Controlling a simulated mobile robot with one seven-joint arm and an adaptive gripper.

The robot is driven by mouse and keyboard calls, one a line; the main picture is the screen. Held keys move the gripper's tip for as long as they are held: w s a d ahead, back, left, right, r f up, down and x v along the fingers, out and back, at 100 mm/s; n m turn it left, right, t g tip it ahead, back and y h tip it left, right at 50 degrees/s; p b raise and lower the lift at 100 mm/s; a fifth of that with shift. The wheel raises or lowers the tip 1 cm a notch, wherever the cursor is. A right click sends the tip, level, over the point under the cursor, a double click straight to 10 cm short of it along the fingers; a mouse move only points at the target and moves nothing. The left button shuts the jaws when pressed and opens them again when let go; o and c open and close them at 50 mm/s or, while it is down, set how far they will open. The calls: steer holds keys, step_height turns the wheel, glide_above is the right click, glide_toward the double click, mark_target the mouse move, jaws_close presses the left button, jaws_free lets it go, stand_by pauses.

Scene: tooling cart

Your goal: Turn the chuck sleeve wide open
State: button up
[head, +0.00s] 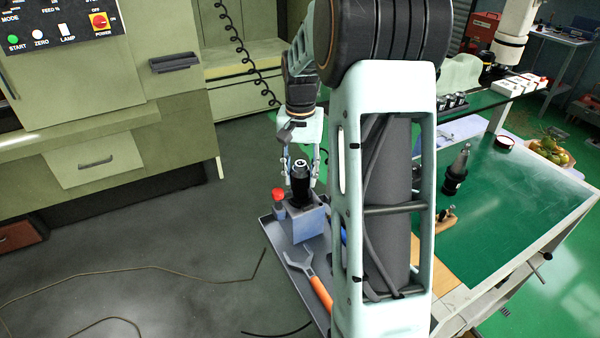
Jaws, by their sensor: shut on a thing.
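The chuck (300,184) is a black upright cylinder with a silver top ring. It stands in a grey-blue block holder (309,224) on the tray at the cart's left side. My gripper (302,172) reaches down from above, its fingers on either side of the chuck's upper part, shut on it. My arm hides part of the right finger's surroundings. How far the sleeve is turned cannot be told at this size.
A red-capped bottle (279,203) stands close left of the holder. An orange-handled wrench (312,279) lies on the tray (277,238) in front. The green cart top (520,215) holds a black tool holder (456,170). A machine cabinet (100,150) stands at left; floor between is mostly clear.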

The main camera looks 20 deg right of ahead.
steer(key=n, duration=0.6)
steer(key=shift+d+n+p, duration=0.1)
steer(key=shift+n+p, duration=0.2)
steer(key=shift+p, duration=0.1)
steer(key=n+p, duration=0.1)
steer(key=n, duration=0.5)
steer(key=shift+d+r, duration=0.1)
steer(key=n+p, duration=0.1)
steer(key=n, duration=0.5)
steer(key=shift+w+n+p, duration=0.1)
steer(key=shift+n+p, duration=0.2)
steer(key=n+p, duration=0.1)
steer(key=n, duration=0.4)
steer(key=shift+w+d+n+p, duration=0.1)
steer(key=shift+n+p, duration=0.2)
steer(key=shift+p, duration=0.05)
steer(key=o, duration=1.2)
steer(key=shift+c, duration=0.2)
step_height(320, 180, up, 12)
